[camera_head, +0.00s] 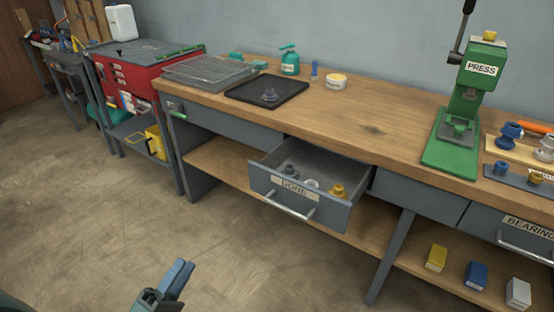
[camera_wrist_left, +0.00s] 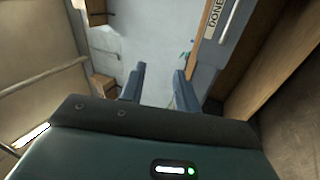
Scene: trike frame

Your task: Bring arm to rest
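My left gripper (camera_head: 178,272) shows at the bottom of the head view, in front of the workbench and over the floor. In the left wrist view its two blue-grey fingers (camera_wrist_left: 158,70) stand apart with nothing between them. The gripper is clear of the bench and of the open drawer. My right gripper is in neither view.
The DONE drawer (camera_head: 299,204) stands pulled out from the workbench (camera_head: 370,125), with several small parts inside. A green press (camera_head: 466,110) and a dark tray (camera_head: 245,93) stand on top. A red toolbox (camera_head: 135,72) is at left. The floor (camera_head: 80,220) at left is clear.

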